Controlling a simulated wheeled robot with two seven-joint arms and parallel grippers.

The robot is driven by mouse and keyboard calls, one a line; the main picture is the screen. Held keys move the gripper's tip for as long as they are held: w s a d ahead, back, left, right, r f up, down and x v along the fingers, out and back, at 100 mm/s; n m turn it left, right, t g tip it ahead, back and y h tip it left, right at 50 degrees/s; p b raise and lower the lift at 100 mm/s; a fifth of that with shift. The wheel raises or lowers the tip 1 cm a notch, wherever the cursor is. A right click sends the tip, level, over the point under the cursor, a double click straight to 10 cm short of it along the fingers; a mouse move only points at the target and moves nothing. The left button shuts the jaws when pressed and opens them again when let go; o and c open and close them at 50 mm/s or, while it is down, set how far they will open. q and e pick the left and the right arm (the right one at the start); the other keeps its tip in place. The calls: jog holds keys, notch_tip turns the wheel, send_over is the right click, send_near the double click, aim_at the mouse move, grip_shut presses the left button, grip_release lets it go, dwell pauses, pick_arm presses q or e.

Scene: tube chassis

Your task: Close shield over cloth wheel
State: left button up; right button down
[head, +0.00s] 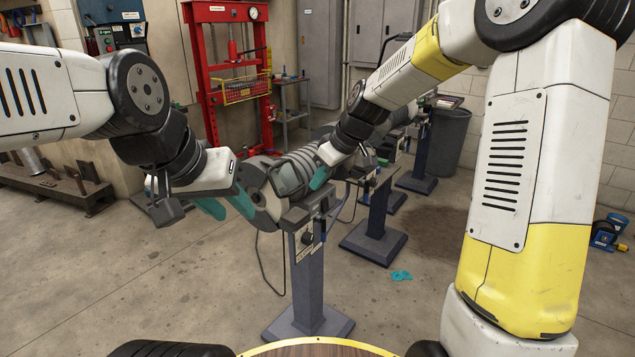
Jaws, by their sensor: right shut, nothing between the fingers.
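A pedestal grinding machine (295,175) with a ribbed grey motor body stands in front of me. A pale round disc (264,205) shows at its left end; I cannot tell if it is the cloth wheel or a cover. My left gripper (227,208) has its teal fingers apart, empty, just left of that disc. The gripper and arm hide part of that end, so the shield's position is unclear.
A blue-grey pedestal (308,270) with a floor plate carries the machine, and a cable hangs beside it. More pedestal machines (376,215) stand behind to the right. A red press (228,60) stands at the back. A teal cloth (401,275) lies on the floor.

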jog(key=s+d+r+m+t+h, duration=0.1)
jog(key=s+d+r+m, duration=0.1)
jog(key=s+d+r, duration=0.4)
jog(key=s+d+r+m+h, duration=0.1)
jog(key=s+d+r+m, duration=0.2)
jog(key=s, duration=0.5)
jog(key=s+d+m+t, duration=0.1)
jog(key=s+d+m, duration=0.4)
jog(key=s, duration=0.7)
jog(key=shift+t+h, duration=0.4)
jog(key=shift+d+r, duration=0.1)
dwell(0.4)
